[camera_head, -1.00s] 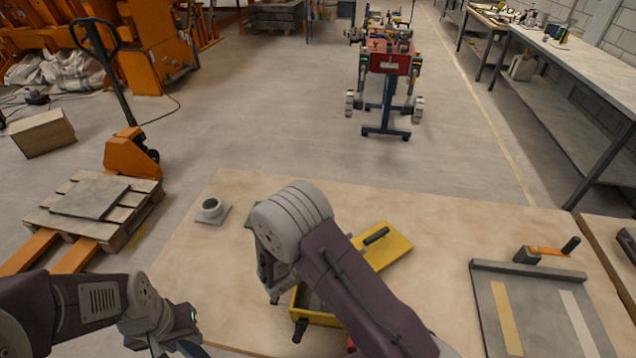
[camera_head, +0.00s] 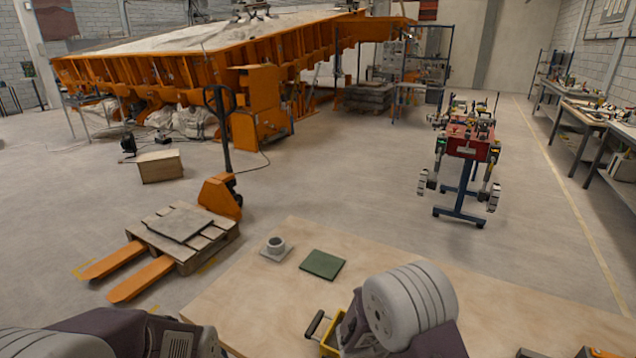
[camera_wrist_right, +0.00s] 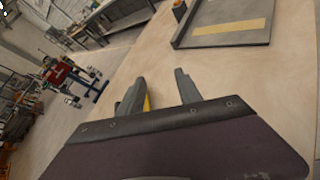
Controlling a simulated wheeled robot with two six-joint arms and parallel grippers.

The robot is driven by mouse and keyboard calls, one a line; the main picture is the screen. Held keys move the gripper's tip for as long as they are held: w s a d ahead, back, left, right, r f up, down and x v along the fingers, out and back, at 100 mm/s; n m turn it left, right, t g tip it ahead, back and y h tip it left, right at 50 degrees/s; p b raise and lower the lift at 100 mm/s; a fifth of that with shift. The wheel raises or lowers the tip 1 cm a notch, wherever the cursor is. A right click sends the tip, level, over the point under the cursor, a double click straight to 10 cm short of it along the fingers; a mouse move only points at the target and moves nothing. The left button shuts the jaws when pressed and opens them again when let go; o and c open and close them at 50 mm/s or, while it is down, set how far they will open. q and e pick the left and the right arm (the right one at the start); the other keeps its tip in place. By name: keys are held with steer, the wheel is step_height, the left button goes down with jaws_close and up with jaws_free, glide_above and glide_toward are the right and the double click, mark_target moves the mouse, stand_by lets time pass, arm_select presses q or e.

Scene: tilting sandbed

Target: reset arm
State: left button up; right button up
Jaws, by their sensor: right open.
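In the head view my right arm comes in at the bottom, and its gripper is hidden. In the right wrist view my right gripper (camera_wrist_right: 158,92) is open, its two dark fingers spread above the wooden table, with nothing seen held. A bit of yellow shows beside the left finger; what it belongs to is not clear. My left arm lies along the bottom left edge of the head view, and its gripper is out of the picture. A yellow case (camera_head: 327,343) with a dark handle is partly hidden by my right arm.
The wooden table (camera_head: 240,310) carries a grey ring on a plate (camera_head: 275,247) and a green square (camera_head: 322,265). A grey tray (camera_wrist_right: 222,38) lies on the table in the wrist view. Beyond are an orange pallet jack (camera_head: 218,197), a red-bodied rover (camera_head: 468,145) and the orange sandbed (camera_head: 220,60).

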steer(key=s+d+r+m+g+y, duration=0.1)
steer(key=s+m+g+y, duration=0.45)
steer(key=s+m, duration=0.65)
steer(key=a+f+m+t+y, duration=0.2)
steer(key=a+m+y, duration=0.3)
steer(key=a, duration=0.7)
steer(key=shift+s+f+t+y, duration=0.4)
steer(key=shift+t+y, duration=0.15)
steer(key=shift+y, duration=0.7)
